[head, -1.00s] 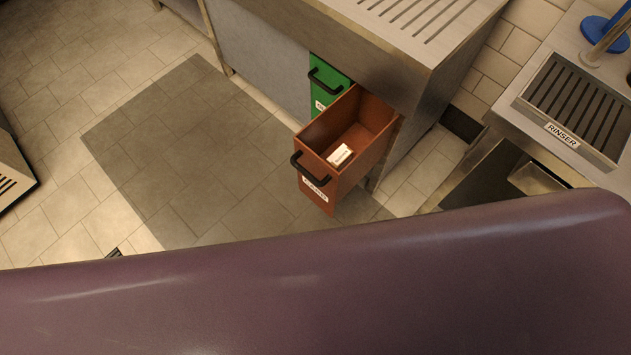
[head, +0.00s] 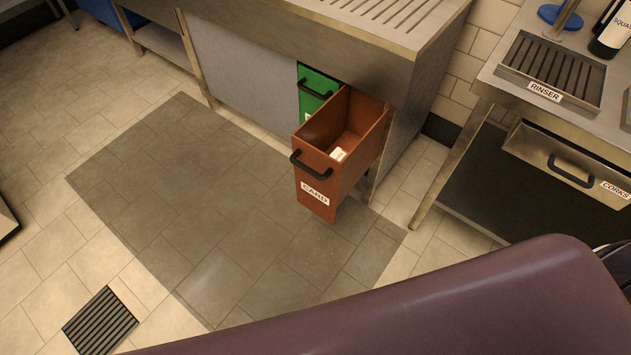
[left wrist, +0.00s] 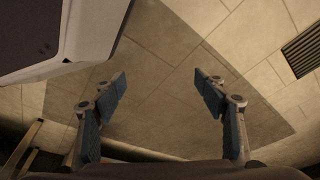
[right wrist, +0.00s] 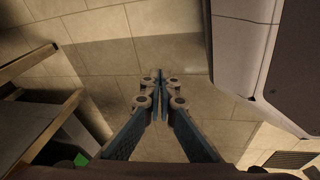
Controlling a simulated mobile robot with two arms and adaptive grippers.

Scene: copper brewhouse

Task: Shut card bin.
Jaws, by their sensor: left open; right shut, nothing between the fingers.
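The card bin (head: 318,194) is a reddish-brown pull-out drawer labelled CARD, standing open out of the steel counter. It has a black handle (head: 311,166) on its front, and a small white item (head: 338,154) lies inside. My left gripper (left wrist: 161,84) is open and empty above the floor in the left wrist view. My right gripper (right wrist: 158,76) is shut with nothing between its fingers in the right wrist view. Neither gripper shows in the head view, and neither touches the bin.
A green bin (head: 316,88) with a black handle sits beside the card bin under the counter (head: 398,85). To the right is the rinser unit (head: 545,92) with a CORKS drawer (head: 570,165). The floor mat (head: 200,200) is clear; a drain grate (head: 100,321) lies at lower left.

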